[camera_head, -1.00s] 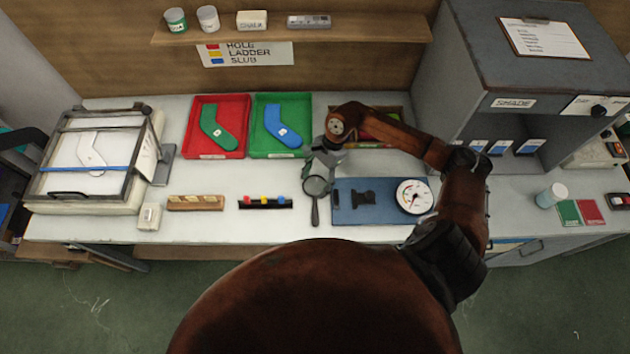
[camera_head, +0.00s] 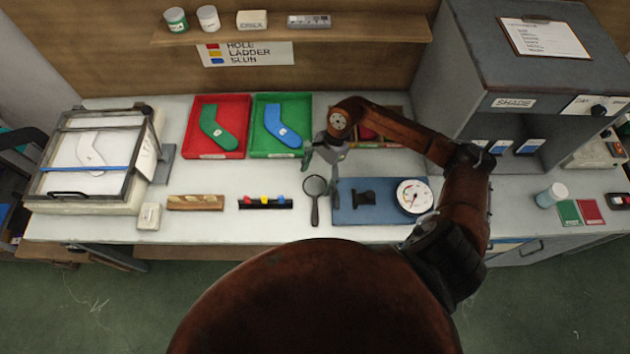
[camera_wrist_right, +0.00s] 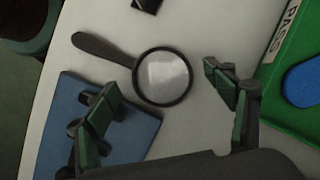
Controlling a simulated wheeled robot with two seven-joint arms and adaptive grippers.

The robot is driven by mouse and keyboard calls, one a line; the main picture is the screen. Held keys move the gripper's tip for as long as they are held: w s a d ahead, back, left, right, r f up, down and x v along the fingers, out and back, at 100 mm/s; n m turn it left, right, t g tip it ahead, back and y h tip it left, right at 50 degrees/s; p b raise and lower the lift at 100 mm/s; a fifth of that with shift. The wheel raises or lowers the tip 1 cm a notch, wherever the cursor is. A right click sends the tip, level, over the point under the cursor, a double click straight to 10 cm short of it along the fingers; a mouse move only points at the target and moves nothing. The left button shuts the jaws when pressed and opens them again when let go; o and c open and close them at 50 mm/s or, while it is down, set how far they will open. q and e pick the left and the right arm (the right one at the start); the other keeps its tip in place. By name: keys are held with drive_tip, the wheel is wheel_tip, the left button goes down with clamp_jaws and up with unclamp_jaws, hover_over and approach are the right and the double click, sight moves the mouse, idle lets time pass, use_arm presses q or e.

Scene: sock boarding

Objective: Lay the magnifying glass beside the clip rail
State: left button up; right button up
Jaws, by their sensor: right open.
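The magnifying glass (camera_head: 314,188) has a round dark rim and a black handle. It lies flat on the white table, just left of the blue mat, with its handle toward the front edge. My right gripper (camera_head: 324,158) is open and empty above and behind the lens. In the right wrist view the magnifying glass (camera_wrist_right: 163,77) shows ahead, between and beyond the spread fingers (camera_wrist_right: 165,105). My left gripper does not show.
The blue mat (camera_head: 345,211) holds a dial gauge (camera_head: 413,196) right of the glass. A red tray (camera_head: 241,126) and a green tray (camera_head: 259,152) with sock shapes stand behind. A wooden block (camera_head: 195,202) lies left of the rail. A narrow clear strip separates rail and glass.

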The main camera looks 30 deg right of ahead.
drive_tip(key=v, duration=1)
drive_tip(key=shift+r, duration=0.15)
